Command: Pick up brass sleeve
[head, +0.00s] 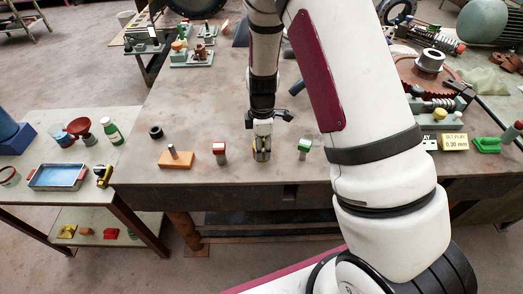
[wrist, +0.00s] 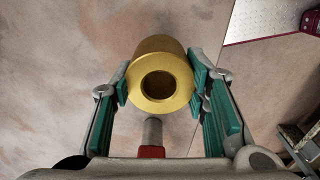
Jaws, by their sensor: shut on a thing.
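The brass sleeve (wrist: 162,72), a gold-coloured cylinder with a round bore, sits between the green finger pads in the wrist view. My gripper (wrist: 162,88) is shut on it, with one pad at each side. The bore end faces the camera. In the head view my gripper (head: 262,150) points down close over the table's front part. Only a little of the sleeve shows there between the fingers. I cannot tell whether the sleeve touches the table.
An orange block with a grey pin (head: 175,160), a black ring (head: 156,132) and a red-topped piece (head: 219,149) stand left of my gripper. A green-topped piece (head: 304,147) stands right. A grey pin with a red part (wrist: 151,140) shows below the sleeve in the wrist view.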

